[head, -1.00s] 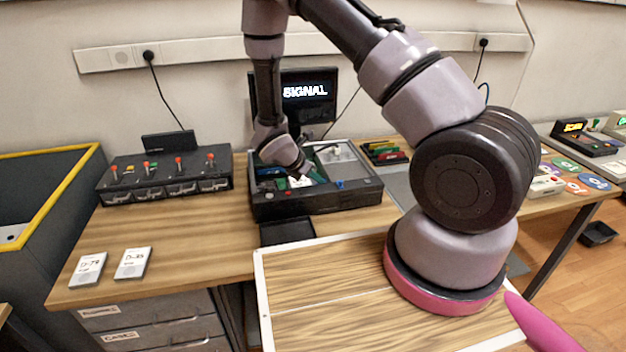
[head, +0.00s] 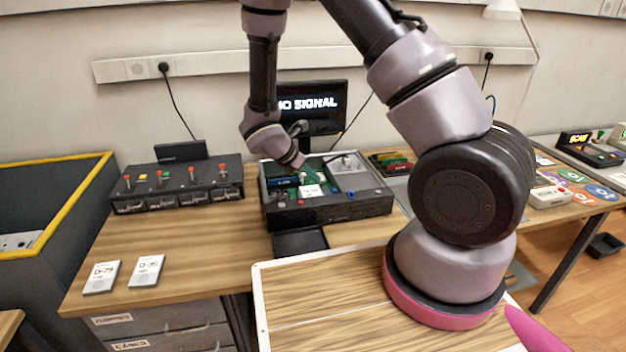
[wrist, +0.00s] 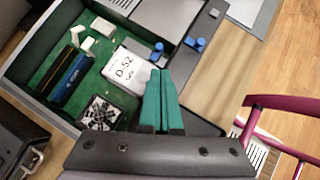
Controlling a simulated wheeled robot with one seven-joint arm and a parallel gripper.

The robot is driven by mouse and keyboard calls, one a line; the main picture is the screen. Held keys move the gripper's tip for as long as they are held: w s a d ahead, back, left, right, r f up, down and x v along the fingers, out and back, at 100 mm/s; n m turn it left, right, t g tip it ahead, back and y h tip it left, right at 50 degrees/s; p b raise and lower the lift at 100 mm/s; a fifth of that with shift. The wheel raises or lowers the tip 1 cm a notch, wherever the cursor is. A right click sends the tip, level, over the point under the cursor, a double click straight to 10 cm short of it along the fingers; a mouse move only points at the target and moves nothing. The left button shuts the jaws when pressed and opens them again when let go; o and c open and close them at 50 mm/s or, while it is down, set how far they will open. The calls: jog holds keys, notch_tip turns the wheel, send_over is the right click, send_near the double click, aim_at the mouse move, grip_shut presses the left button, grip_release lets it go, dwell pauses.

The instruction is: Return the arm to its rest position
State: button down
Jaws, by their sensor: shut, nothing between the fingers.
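My gripper (wrist: 160,99) shows in the wrist view with its two green fingers together and nothing between them. It is above an open dark case (head: 325,208) with a green inside, near a white card marked D-52 (wrist: 127,70). In the head view my arm reaches over the case from above and the gripper tips are small there. The card also shows in the head view (head: 311,191), just below the gripper. I cannot tell the exact gap between fingertips and case.
A monitor (head: 312,105) stands behind the case. A black panel with red levers (head: 178,187) is to the left, with two white cards, one here (head: 147,270), in front. A dark bin with a yellow rim (head: 75,198) is at far left. The left front tabletop is mostly clear.

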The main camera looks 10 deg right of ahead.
jog(key=s+d+r+m+g+y, duration=0.1)
jog(key=s+d+r+m+y, duration=0.15)
jog(key=r+m, duration=0.6)
jog(key=s+d+r+m+y, duration=0.1)
jog(key=s+d+r+m, duration=0.4)
jog(key=r, duration=0.7)
jog(key=s+a+r+m+t+y, duration=0.1)
jog(key=s+r+m+t+y, duration=0.1)
jog(key=s+r+m, duration=0.4)
jog(key=s+r+m+t+y, duration=0.2)
jog(key=s+r+m+y, duration=0.2)
jog(key=r, duration=0.7)
jog(key=s+m, duration=0.2)
jog(key=m, duration=0.2)
jog(key=shift+a+r+t, duration=0.15)
jog(key=shift+a+t, duration=0.15)
jog(key=shift+a, duration=0.1)
